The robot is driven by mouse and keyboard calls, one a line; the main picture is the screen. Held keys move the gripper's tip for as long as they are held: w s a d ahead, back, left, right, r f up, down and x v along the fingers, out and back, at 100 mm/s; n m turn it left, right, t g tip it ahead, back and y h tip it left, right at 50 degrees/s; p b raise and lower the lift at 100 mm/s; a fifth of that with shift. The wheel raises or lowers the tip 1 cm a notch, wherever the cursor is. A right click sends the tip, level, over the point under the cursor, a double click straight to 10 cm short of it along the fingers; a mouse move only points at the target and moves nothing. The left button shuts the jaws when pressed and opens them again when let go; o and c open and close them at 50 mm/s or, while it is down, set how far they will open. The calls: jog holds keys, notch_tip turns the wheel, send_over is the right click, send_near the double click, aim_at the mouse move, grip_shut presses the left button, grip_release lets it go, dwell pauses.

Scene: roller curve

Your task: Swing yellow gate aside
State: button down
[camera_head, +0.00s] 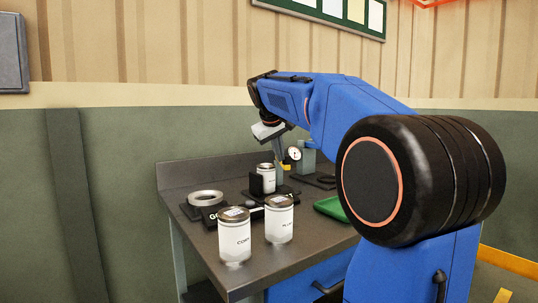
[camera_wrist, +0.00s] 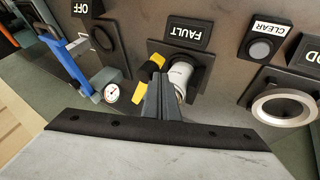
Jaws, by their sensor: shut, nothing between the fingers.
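The yellow gate (camera_wrist: 146,97) shows in the wrist view as a yellow piece left of my fingers, with another yellow part above it. Its middle is hidden behind the fingers. A small yellow bit (camera_head: 286,163) shows beside my gripper in the head view. My gripper (camera_wrist: 168,80) is shut and empty, its fingertips between the yellow parts and a white can (camera_wrist: 181,72). I cannot tell whether they touch either.
Two white cans (camera_head: 234,236) (camera_head: 279,220) stand at the table's front. A metal ring (camera_head: 206,198) lies on a black pad at left. A dial gauge (camera_head: 294,153) is beside my gripper. A green tray (camera_head: 330,209) lies at right. A round button (camera_wrist: 260,50) sits near CLEAR.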

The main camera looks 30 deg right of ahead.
jog(key=s+d+n, duration=0.1)
jog(key=s+d, duration=0.2)
jog(key=d, duration=0.5)
jog(key=shift+s+d+t, duration=0.15)
jog(key=shift+d+t, duration=0.15)
jog(key=shift+d, duration=0.3)
